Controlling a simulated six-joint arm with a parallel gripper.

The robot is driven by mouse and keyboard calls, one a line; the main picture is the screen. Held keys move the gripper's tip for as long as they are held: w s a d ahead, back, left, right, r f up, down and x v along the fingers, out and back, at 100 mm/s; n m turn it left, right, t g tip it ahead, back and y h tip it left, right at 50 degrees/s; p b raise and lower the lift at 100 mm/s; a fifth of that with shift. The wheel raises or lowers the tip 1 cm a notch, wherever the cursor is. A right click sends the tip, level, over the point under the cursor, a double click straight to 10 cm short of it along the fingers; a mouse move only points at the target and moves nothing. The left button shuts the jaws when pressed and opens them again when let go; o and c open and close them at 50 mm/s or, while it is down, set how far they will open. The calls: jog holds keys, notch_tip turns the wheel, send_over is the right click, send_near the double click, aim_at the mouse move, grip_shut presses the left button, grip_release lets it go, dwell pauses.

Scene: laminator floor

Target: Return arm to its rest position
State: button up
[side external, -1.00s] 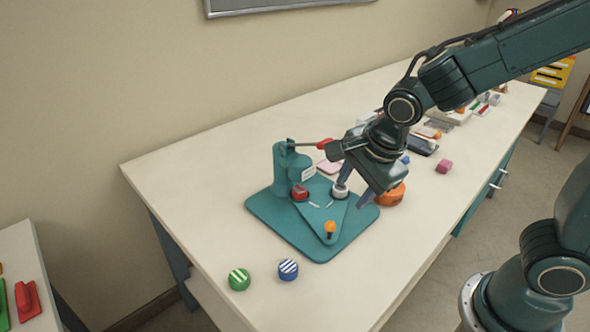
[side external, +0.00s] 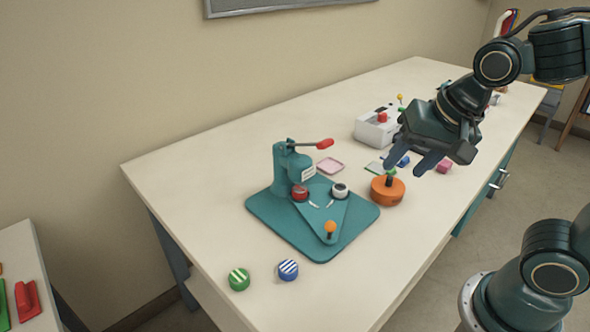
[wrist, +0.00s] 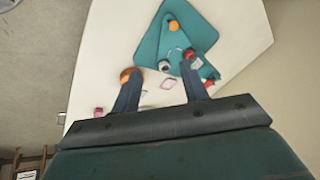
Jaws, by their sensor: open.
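My gripper (side external: 412,160) is open and empty. It hangs above the table to the right of the teal press (side external: 290,170), apart from it. In the wrist view, my two fingers (wrist: 160,92) are spread apart with nothing between them. The press stands on a teal base plate (side external: 274,233) with a red-tipped lever, a red die (side external: 300,193), a white die (side external: 340,190) and an orange knob (side external: 330,227). An orange round object (side external: 387,192) with a dark stem stands just right of the base plate, below the gripper.
A green striped disc (side external: 239,279) and a blue striped disc (side external: 288,269) lie at the table's front. A pink tray (side external: 330,165), a white box (side external: 374,131) and a pink block (side external: 444,166) lie farther back. The table's left part is clear.

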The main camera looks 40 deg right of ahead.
jog(key=s+d+r+n, duration=0.1)
jog(key=s+r+n, duration=0.1)
jog(key=s+n, duration=0.4)
jog(key=shift+s+d+r+n+t, duration=0.25)
jog(key=shift+d+r+n+t, duration=0.1)
jog(key=shift+n, duration=1.05)
